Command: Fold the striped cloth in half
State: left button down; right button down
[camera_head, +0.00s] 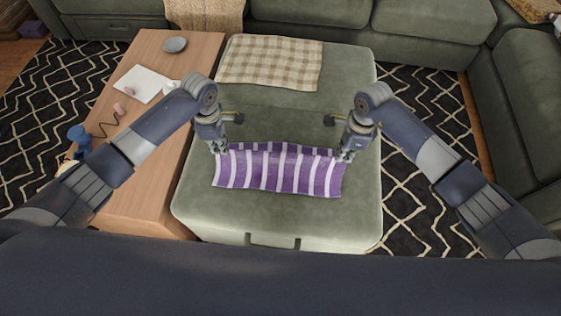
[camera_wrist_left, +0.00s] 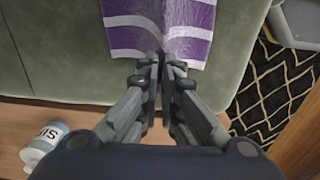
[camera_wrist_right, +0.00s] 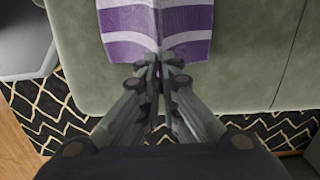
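The purple and white striped cloth (camera_head: 278,170) lies across the front half of the green ottoman (camera_head: 300,225), its stripes running roughly front to back. The pinched bits are mostly hidden between the fingers.
A beige checked cloth (camera_head: 270,62) lies at the ottoman's back. A green sofa (camera_head: 420,50) stands behind and right. The ottoman's front is bare.

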notch_tip(320, 180, up, 10)
jog(key=p, duration=0.9)
jog(key=shift+w+a+h, duration=0.15)
jog(key=shift+a+h, duration=0.05)
jog(key=shift+h, duration=0.2)
jog(key=shift+w, duration=0.1)
